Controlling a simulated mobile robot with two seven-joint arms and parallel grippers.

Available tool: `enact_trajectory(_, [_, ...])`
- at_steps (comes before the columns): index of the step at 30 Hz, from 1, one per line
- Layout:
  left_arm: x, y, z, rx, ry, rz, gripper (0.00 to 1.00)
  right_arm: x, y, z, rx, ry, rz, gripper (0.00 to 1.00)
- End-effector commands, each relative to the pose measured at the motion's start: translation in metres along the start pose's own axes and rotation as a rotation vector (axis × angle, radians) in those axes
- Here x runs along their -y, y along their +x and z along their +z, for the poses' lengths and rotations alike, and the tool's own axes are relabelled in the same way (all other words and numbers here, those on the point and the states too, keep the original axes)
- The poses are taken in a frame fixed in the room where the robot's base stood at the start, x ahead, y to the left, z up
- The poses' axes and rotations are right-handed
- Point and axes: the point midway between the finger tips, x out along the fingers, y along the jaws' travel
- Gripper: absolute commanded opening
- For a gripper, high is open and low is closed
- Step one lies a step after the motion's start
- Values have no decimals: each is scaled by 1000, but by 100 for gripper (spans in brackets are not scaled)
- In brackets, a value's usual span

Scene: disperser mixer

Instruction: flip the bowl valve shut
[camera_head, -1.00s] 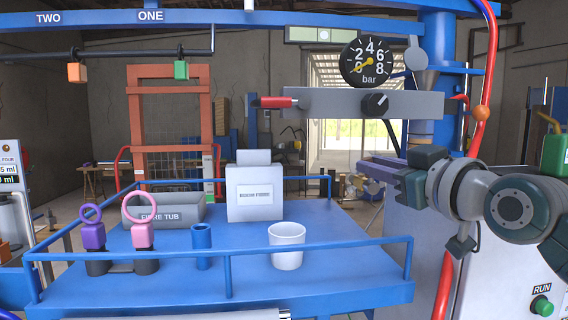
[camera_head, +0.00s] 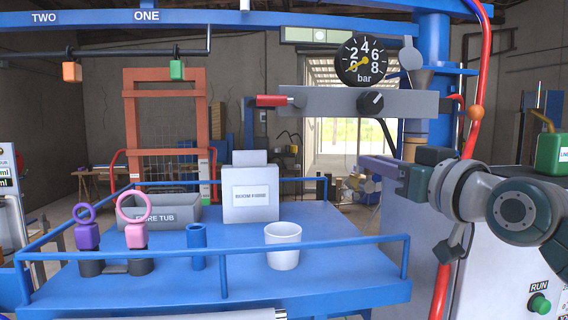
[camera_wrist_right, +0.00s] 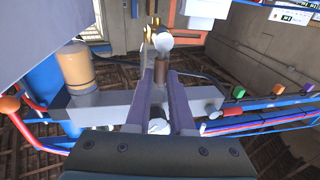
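A lever with a red handle (camera_head: 272,100) sticks out to the left from the grey panel (camera_head: 335,101), below the bar gauge; I take it to be the bowl valve. The handle lies about level. In the right wrist view a red handle (camera_wrist_right: 234,107) shows right of the grey bar. My right gripper (camera_head: 370,167) is below and right of the panel, apart from the red handle. In the right wrist view its two purple fingers (camera_wrist_right: 161,80) stand apart with nothing visibly held between them. My left gripper is not in view.
The round gauge (camera_head: 361,60) and a black knob (camera_head: 371,102) are close above my right gripper. A red hose (camera_head: 476,130) runs down behind my right arm. The railed blue table (camera_head: 330,250) holds a white cup (camera_head: 283,245), a grey tub (camera_head: 160,208) and ring-handled pieces.

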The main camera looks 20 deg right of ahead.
Motion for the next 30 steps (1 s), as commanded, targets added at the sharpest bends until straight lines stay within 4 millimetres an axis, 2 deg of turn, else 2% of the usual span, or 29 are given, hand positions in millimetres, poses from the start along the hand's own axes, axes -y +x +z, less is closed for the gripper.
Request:
enact_trajectory(1, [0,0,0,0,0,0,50,0,0,0,0,1,1,26])
enact_trajectory(8, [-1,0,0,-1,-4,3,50,0,0,0,0,-1,1,51])
enact_trajectory(15, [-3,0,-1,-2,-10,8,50,0,0,0,0,-2,1,51])
enact_trajectory(19, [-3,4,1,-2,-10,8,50,0,-8,2,-1,-2,0,51])
enact_trajectory(23, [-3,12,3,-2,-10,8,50,0,-25,4,-1,-2,0,51])
enact_trajectory(30, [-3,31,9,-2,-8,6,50,0,-68,5,0,-4,1,51])
